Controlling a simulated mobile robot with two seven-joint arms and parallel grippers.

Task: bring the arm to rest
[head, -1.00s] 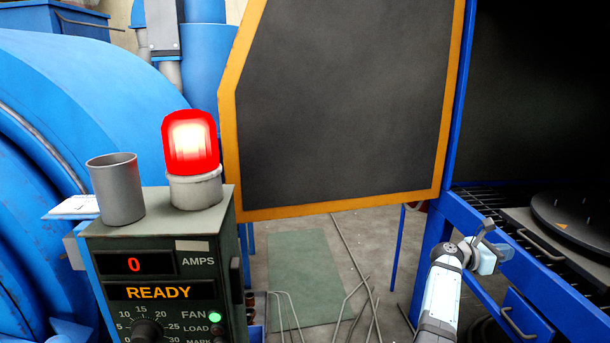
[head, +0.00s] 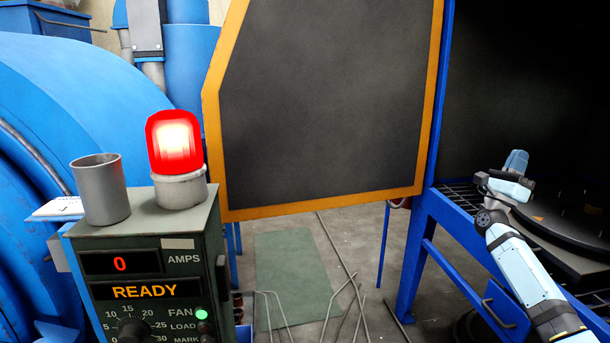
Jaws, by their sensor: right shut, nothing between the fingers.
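My right arm (head: 520,270) comes in from the lower right and reaches over the front edge of the blue cabinet. My right gripper (head: 516,160) is at its far end, in front of the dark cabinet opening and near the round dark turntable (head: 565,225). It is shut and holds nothing. The fingertips are small and partly hidden by the wrist. My left arm and gripper are not in view.
A control box (head: 140,270) reads 0 AMPS and READY. A lit red beacon (head: 174,145) and a grey cup (head: 101,190) stand on it. The orange-edged door (head: 320,100) stands open. A blue cabinet frame (head: 450,235) is beside my arm.

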